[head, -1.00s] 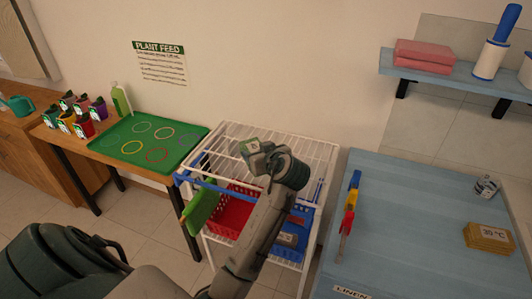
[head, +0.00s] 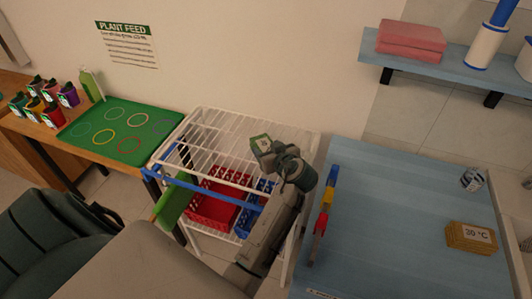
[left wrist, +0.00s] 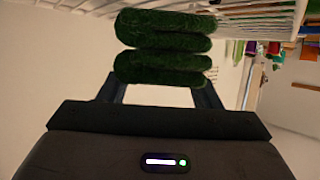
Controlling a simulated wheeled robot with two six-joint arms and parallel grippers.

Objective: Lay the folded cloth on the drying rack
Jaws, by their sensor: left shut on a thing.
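The folded cloth (left wrist: 163,48) is dark green with several thick layers, and it is held between my left gripper's fingers (left wrist: 160,88) in the left wrist view. The rack's wires also show along the top of the left wrist view (left wrist: 262,20). I cannot tell the height of the cloth above the wires. My right gripper is not in view.
Red (head: 212,205) and blue baskets sit below the rack top. A green item (head: 174,205) hangs at its front left. A blue table (head: 400,220) stands right, with a yellow 30 °C stack (head: 470,237). A green tray (head: 115,130) lies left. The rack's left wires are bare.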

